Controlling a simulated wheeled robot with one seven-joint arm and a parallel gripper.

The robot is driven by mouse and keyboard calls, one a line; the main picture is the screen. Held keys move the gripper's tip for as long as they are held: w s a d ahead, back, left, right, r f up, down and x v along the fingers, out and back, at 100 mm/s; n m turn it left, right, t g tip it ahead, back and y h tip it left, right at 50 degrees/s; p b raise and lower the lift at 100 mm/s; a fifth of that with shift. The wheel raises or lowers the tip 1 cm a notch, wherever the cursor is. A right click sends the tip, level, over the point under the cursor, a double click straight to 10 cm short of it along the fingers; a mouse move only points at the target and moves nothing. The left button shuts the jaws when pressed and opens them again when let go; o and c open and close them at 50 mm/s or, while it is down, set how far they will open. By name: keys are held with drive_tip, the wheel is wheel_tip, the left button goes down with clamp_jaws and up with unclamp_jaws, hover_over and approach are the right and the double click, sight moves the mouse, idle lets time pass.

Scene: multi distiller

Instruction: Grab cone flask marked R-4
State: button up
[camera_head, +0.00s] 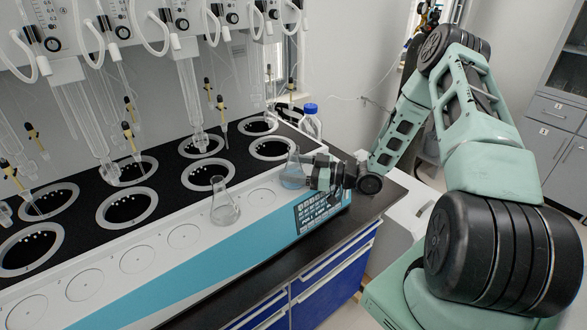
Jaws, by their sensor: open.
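A cone flask with blue liquid (292,176) stands upright at the right end of the distiller's front ledge. My gripper (309,170) is open at the right side of this flask, with its fingers pointing left towards it. I cannot tell whether the fingers touch the flask or reach around it. A second, clear cone flask (225,212) stands upright on the ledge further left. No R-4 mark can be read on either flask.
The distiller (170,245) has a black top with several round wells and glass tubes hanging above. A blue-capped bottle (310,125) stands behind the blue flask. Blue cabinets (335,275) are under the dark bench. Several empty round spots lie along the ledge.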

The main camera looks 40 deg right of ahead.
drive_tip(key=c, duration=1.1)
drive_tip(key=shift+r, duration=0.15)
